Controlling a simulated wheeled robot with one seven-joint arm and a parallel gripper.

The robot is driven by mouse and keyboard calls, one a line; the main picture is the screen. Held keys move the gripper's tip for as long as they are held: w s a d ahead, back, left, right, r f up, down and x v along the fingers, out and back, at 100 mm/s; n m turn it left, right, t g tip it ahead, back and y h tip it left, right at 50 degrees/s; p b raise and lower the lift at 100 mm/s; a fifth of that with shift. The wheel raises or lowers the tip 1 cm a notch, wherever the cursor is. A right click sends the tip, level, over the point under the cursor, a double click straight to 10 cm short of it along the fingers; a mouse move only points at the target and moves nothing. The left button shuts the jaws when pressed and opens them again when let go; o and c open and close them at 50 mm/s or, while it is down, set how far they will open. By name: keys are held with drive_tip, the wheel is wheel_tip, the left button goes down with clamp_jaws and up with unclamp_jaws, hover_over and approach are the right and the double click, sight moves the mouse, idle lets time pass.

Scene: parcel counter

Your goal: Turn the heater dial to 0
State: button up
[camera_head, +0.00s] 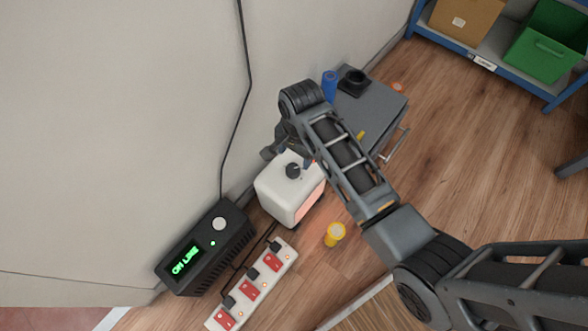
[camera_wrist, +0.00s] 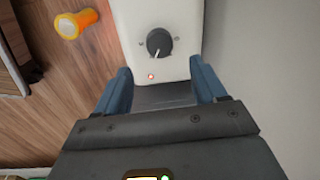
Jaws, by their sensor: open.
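The heater (camera_head: 272,192) is a white box on the floor by the wall, with an orange glow on its front. Its top carries a round black dial (camera_head: 293,170). In the wrist view the heater top (camera_wrist: 186,66) shows the dial (camera_wrist: 159,43) with a white pointer line aimed toward my gripper, slightly left. A small red light is lit below the dial. My gripper (camera_wrist: 161,72) is open and empty. Its two blue-grey fingers are at either side of the heater top's near end, short of the dial. In the head view my gripper (camera_head: 289,157) is partly hidden by the arm.
A black box (camera_head: 205,250) reading "ON LINE" and a power strip (camera_head: 250,285) with red switches lie left of the heater. A grey cabinet (camera_head: 375,110) carries a blue cylinder (camera_head: 329,84).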

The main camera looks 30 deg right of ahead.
sight(294, 168)
drive_tip(key=f+b, duration=0.2)
drive_tip(key=f, duration=0.1)
drive_tip(key=f+b, duration=0.1)
drive_tip(key=f, duration=0.3)
drive_tip(key=shift+w+a+f+b, duration=0.1)
drive_tip(key=shift+w+f+b, duration=0.1)
drive_tip(key=shift+f+b, duration=0.15)
drive_tip(key=shift+r, duration=0.1)
drive_tip(key=c, duration=1.1)
